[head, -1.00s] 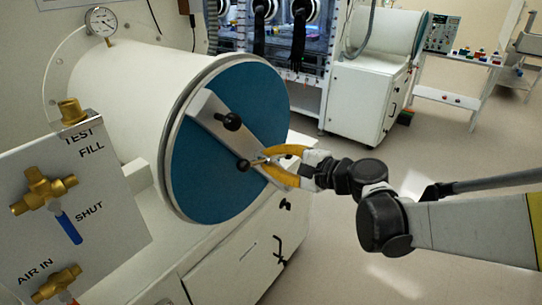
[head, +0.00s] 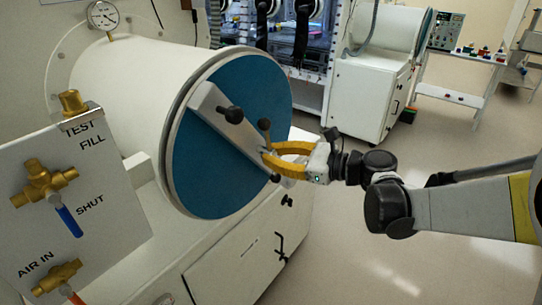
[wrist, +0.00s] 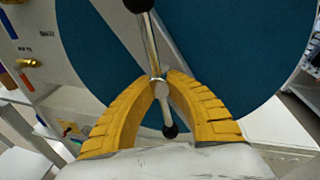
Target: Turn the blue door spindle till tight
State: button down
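The blue round door (head: 205,175) closes the end of a white cylinder, with a pale metal bar (head: 207,103) across its face. The spindle's cross handle is a thin metal rod with black ball ends, one upper (head: 264,124) and one lower (head: 275,177). My gripper (head: 266,154) has its yellow fingers closed around the middle of this handle. In the wrist view, the rod (wrist: 152,45) passes between the fingertips, and one black ball (wrist: 170,131) sits between the fingers near the palm. The spindle's threaded part is hidden.
A black knob (head: 233,115) stands on the bar left of the handle. A valve panel (head: 110,170) with brass fittings is at the left front. A white cabinet (head: 240,255) lies below the door. The floor at the right is open.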

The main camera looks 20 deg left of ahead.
jog(key=m+y+b, duration=0.1)
jog(key=m, duration=0.3)
jog(key=shift+s+f+g, duration=0.1)
jog(key=shift+g, duration=0.2)
jog(key=shift+m+y+b, duration=0.45)
jog(key=shift+m+y, duration=0.05)
jog(key=shift+m, duration=1.3)
jog(key=c, duration=1.5)
grip_release()
jog(key=d, duration=0.4)
jog(key=s+d, duration=0.1)
jog(key=d, duration=0.3)
jog(key=s+d, duration=0.1)
jog(key=d, duration=0.2)
jog(key=shift+d, duration=0.4)
